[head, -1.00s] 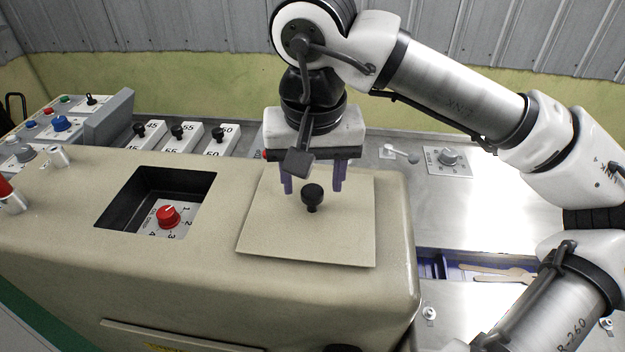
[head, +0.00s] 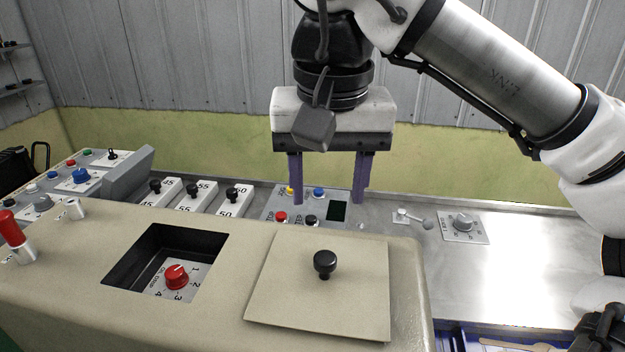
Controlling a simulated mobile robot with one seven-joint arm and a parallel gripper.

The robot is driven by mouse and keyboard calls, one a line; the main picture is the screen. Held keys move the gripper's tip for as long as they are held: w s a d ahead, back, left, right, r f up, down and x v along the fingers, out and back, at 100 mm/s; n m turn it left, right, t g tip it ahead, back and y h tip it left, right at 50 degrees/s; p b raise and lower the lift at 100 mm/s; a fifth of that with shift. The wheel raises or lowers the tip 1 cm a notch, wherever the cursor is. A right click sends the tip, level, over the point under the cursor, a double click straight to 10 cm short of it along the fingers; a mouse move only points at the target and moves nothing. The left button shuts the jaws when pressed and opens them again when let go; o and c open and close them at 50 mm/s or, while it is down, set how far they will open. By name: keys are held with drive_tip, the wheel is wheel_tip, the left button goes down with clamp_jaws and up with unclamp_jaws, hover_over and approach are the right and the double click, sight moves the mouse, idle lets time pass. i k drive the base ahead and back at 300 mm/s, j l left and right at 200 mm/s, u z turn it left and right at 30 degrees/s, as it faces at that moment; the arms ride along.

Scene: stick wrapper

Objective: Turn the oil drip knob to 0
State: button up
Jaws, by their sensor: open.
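The red oil drip knob (head: 176,276) sits on a pale numbered dial plate (head: 187,288) inside a dark square recess (head: 150,254) in the beige housing. Its white pointer mark faces up and right, near the 1; the 0 cannot be made out. A beige cover plate (head: 300,310) with a black knob handle (head: 324,262) lies on the housing to the right of the recess. My gripper (head: 327,200) is open and empty, its two purple fingers pointing down, above and beyond the cover plate.
Several sliders (head: 194,195) with black knobs stand behind the housing. A silver dial (head: 462,222) and a small lever (head: 414,219) are on the metal table at right. A red-topped lever (head: 12,230) stands at far left.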

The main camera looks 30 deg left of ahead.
sight(177, 279)
drive_tip(key=u, duration=1.4)
